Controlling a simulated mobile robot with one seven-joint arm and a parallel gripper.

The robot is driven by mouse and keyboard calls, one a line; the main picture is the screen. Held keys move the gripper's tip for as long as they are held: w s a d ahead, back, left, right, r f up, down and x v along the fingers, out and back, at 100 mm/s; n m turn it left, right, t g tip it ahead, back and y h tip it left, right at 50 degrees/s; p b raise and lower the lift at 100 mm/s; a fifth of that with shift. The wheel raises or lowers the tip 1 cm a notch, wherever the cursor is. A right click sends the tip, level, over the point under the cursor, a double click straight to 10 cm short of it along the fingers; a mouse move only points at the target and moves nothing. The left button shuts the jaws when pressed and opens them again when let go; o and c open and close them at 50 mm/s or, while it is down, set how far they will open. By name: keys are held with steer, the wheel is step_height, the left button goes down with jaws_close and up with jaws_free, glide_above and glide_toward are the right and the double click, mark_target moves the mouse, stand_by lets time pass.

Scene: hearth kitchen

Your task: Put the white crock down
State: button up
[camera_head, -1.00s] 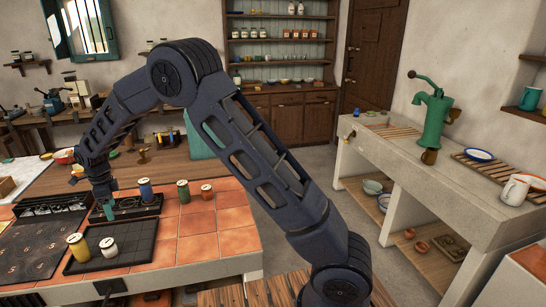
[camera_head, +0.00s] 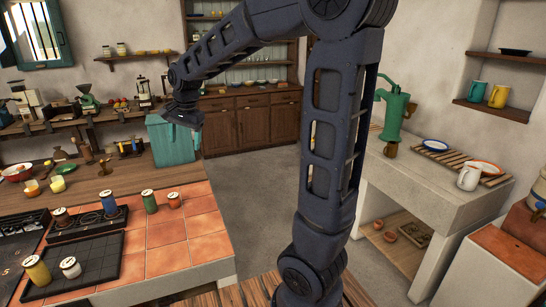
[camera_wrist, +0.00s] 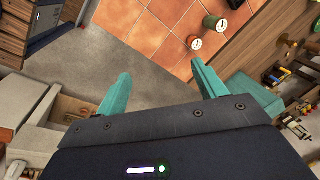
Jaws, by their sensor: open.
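The white crock (camera_head: 70,267) stands upright on the black tray (camera_head: 100,262) on the tiled counter, beside a yellow crock (camera_head: 37,270). My gripper (camera_head: 183,119) is raised beyond the counter, in front of the teal bin and well apart from the white crock. In the wrist view my gripper (camera_wrist: 160,84) has its two teal fingers spread, with nothing between them. The white crock is not seen in the wrist view.
A green crock (camera_head: 149,200) and an orange-red crock (camera_head: 174,199) stand on the tiles. A blue crock (camera_head: 109,205) is on the dark rack behind the tray. The tiles right of the tray are clear. A teal bin (camera_head: 172,142) stands beyond the counter.

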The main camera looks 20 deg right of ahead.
steer(key=s+d+n+t+h, duration=0.1)
steer(key=s+d+n, duration=0.6)
steer(key=s+d, duration=1.4)
steer(key=shift+s+d+f+t+h, duration=0.3)
steer(key=shift+d+f+t, duration=0.2)
steer(key=shift+t, duration=0.3)
